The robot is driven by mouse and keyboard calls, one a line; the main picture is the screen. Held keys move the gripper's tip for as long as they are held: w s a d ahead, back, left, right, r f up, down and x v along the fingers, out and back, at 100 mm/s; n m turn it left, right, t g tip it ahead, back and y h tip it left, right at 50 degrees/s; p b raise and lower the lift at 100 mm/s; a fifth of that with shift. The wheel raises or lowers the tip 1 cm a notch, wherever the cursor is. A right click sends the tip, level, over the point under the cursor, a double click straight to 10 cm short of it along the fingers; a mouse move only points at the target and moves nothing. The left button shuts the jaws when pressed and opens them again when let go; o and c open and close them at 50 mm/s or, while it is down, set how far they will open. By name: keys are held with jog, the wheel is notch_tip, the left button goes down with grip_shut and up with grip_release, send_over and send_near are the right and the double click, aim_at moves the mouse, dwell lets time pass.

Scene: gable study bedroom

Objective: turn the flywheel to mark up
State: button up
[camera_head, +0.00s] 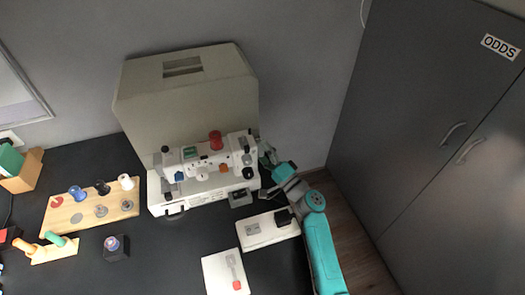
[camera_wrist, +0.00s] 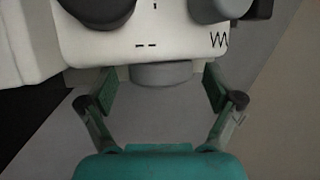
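A white sewing machine (camera_head: 205,168) stands at the back of the dark table, with a red spool on top. In the wrist view its white end panel (camera_wrist: 150,40) shows, with dark and grey knobs and a zigzag mark. A grey round part, apparently the flywheel (camera_wrist: 165,74), sits below that panel. My gripper (camera_wrist: 158,85) is open, with one finger on each side of the grey part; I cannot tell whether either finger touches it. In the head view my gripper (camera_head: 266,155) is at the machine's right end and hides the flywheel. No mark on the flywheel is visible.
A beige case cover (camera_head: 185,100) stands behind the machine. A wooden spool board (camera_head: 90,212) is at left. A dark cabinet (camera_head: 435,130) stands close on the right.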

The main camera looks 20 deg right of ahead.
jog(key=s+r+v, duration=0.1)
jog(key=r+v, duration=0.2)
jog(key=v, duration=1.3)
jog(key=shift+s+d, duration=0.15)
jog(key=shift+d, duration=0.15)
jog(key=shift+a, duration=0.1)
jog(key=w+a+g, duration=0.1)
jog(key=w+a, duration=0.1)
jog(key=w, duration=0.3)
jog(key=w+a+r+m+g+h, duration=0.1)
jog(key=w+a, duration=0.1)
jog(key=w, duration=0.3)
jog(key=w+a+r+m+g, duration=0.1)
jog(key=w+a, duration=0.1)
jog(key=w, duration=0.3)
jog(key=shift+w+a+g+h, duration=0.3)
jog(key=shift+w+h, duration=0.1)
